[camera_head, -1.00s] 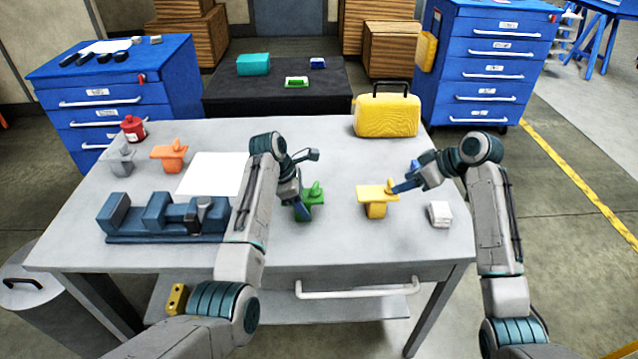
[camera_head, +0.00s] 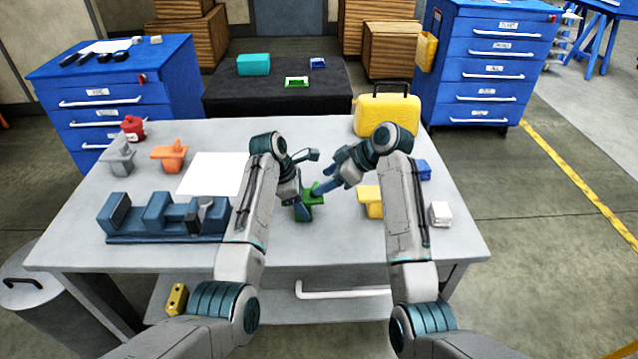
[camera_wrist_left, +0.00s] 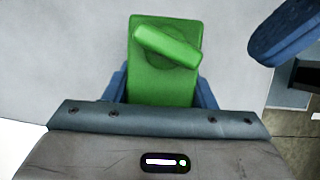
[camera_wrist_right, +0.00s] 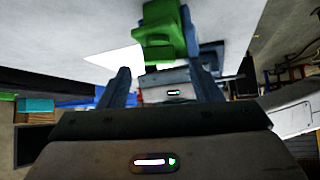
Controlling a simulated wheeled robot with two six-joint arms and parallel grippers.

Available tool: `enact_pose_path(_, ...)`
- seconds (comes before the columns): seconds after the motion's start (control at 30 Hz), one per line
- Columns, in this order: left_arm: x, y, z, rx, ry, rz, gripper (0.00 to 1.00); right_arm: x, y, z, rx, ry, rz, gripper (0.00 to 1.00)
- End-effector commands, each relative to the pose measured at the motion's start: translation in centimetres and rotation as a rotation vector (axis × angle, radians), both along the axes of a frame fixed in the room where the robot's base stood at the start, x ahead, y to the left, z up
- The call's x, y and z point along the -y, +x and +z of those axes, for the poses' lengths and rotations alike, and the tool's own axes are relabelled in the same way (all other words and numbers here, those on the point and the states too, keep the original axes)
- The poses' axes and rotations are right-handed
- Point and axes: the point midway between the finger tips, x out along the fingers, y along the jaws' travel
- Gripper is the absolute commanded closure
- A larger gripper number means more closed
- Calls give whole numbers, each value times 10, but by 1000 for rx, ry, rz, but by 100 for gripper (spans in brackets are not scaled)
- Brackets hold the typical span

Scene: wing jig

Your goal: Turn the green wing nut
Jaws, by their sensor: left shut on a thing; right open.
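The green block (camera_head: 304,212) stands on the table with the green wing nut (camera_head: 317,189) on top. In the left wrist view the wing nut (camera_wrist_left: 168,46) is a bar slanting down to the right across the green block (camera_wrist_left: 160,88). My left gripper (camera_head: 301,208) is shut on the block's sides, below the nut. My right gripper (camera_head: 326,188) is open and empty, close to the nut from the right. One of its fingers shows apart from the nut in the left wrist view. In the right wrist view the green piece (camera_wrist_right: 160,22) lies ahead, between the fingers' lines.
A yellow block (camera_head: 369,203) stands just right, partly behind my right arm. A blue block (camera_head: 424,170) and a white block (camera_head: 441,213) lie farther right. A blue vise-like fixture (camera_head: 160,220), orange block (camera_head: 169,156) and grey block (camera_head: 118,155) are left. A yellow case (camera_head: 372,112) stands behind.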

Motion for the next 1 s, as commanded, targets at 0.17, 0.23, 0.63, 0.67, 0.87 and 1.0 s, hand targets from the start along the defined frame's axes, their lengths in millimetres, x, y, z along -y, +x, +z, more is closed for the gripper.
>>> enact_pose_path(0.17,0,0,0,1,0,0,82,-16,6,-17,-1,1,0,42)
enact_pose_path(0.23,0,0,0,1,0,0,82,-20,7,-21,-1,0,-1,42)
enact_pose_path(0.63,0,0,0,1,0,0,82,-22,8,-24,0,0,-1,50)
enact_pose_path(0.67,0,0,0,1,0,0,82,-22,8,-24,0,0,-1,56)
enact_pose_path(0.87,0,0,0,1,0,0,82,-22,8,-24,0,0,-1,87)
enact_pose_path(1.0,0,0,0,1,0,0,82,-24,7,-24,0,1,-45,87)
